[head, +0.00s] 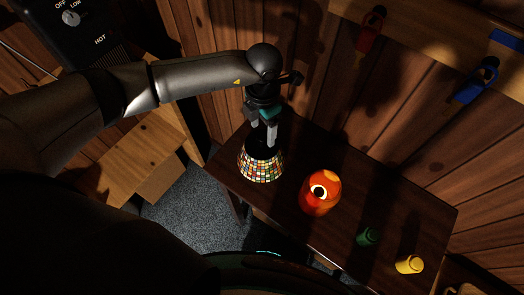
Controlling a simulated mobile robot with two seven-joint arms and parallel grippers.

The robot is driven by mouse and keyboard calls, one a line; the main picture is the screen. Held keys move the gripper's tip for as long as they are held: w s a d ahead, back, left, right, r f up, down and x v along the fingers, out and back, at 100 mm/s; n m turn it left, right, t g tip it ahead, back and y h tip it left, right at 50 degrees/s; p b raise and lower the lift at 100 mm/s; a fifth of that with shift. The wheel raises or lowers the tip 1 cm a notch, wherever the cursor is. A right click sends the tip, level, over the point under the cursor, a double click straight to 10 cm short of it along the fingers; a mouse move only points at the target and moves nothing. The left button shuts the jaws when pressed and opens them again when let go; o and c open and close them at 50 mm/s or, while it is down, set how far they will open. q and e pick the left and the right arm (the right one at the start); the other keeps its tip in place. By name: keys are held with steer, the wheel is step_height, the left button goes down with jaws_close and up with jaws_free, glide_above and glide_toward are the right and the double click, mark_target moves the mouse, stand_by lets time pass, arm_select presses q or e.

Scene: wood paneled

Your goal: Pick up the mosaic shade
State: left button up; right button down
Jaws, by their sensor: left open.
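The mosaic shade (261,168) is a cone of small coloured tiles with a dark open top. It stands upright at the left end of the dark wooden table (415,208) in the head view. My left gripper (263,142) points down over the shade's top, with its two fingers apart. The fingertips are at or just above the dark opening; I cannot tell whether they touch the rim. Nothing shows between the fingers. My right gripper is not in view.
A glowing orange lamp (320,193) stands just right of the shade. A wood-paneled wall (345,100) rises behind the table. Red (371,30) and blue (477,82) items are on the upper right.

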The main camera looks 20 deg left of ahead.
mark_target(262, 136)
arm_select(q)
steer(key=shift+s+a+f, duration=0.1)
steer(key=shift+s+f, duration=0.1)
steer(key=shift+f, duration=1.7)
jaws_close()
steer(key=shift+r, duration=0.1)
